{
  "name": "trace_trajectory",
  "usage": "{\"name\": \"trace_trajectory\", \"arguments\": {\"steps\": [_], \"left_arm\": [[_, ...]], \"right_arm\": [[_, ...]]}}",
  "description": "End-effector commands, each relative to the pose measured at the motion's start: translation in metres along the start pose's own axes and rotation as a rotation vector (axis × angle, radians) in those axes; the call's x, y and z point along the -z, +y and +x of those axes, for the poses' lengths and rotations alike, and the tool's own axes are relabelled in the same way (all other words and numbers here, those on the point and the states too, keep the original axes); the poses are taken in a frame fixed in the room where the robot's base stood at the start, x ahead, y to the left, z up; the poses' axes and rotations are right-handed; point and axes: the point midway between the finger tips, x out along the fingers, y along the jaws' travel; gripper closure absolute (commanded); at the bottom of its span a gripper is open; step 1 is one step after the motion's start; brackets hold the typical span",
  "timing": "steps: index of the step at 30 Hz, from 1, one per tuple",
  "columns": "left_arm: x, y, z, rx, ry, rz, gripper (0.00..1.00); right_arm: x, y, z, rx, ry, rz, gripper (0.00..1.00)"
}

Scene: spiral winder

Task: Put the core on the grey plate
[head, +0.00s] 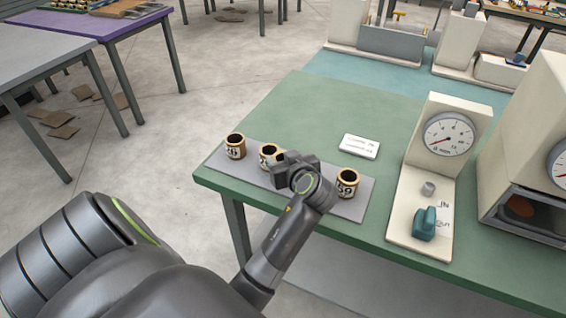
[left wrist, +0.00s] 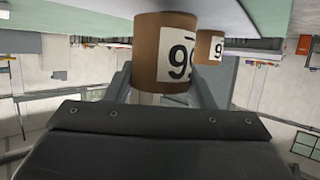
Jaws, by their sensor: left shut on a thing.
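Three brown cardboard cores with numbered white labels show in the head view along a flat grey plate (head: 343,208) near the table's front edge: a left core (head: 235,147), a middle core (head: 267,152) and a right core (head: 348,184). My left gripper (head: 279,163) is at the middle core and partly hides it. In the left wrist view, which is upside down, the fingers are shut around this core (left wrist: 165,50), with a 9 showing. Another core (left wrist: 209,47) stands behind it. I cannot tell whether the held core touches the plate. My right gripper is not in view.
A white card (head: 360,146) lies behind the plate on the green table (head: 320,112). To the right stands a cream dial gauge (head: 447,135) with a small grey cylinder (head: 428,188) and a teal block (head: 425,223) on its base.

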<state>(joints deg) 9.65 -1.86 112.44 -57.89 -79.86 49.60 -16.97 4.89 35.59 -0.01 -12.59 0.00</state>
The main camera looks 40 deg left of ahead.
Motion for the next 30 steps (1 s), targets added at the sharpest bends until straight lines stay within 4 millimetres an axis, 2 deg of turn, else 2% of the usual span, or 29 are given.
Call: {"name": "trace_trajectory", "arguments": {"steps": [4,15,16,20,30], "left_arm": [[-0.015,0.000,0.006,0.000,-0.001,0.002,0.74],[-0.019,0.000,0.008,0.000,0.000,0.000,0.74],[-0.018,0.000,0.007,0.000,0.000,0.000,0.49],[-0.018,0.000,0.007,0.000,0.000,0.000,0.32],[-0.017,0.000,0.007,0.000,0.000,0.000,0.29]], "right_arm": [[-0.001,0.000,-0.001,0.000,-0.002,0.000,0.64],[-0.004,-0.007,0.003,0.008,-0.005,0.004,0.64],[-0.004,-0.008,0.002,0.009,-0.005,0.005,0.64],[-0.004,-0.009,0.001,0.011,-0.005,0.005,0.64],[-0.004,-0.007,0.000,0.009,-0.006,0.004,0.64]]}}
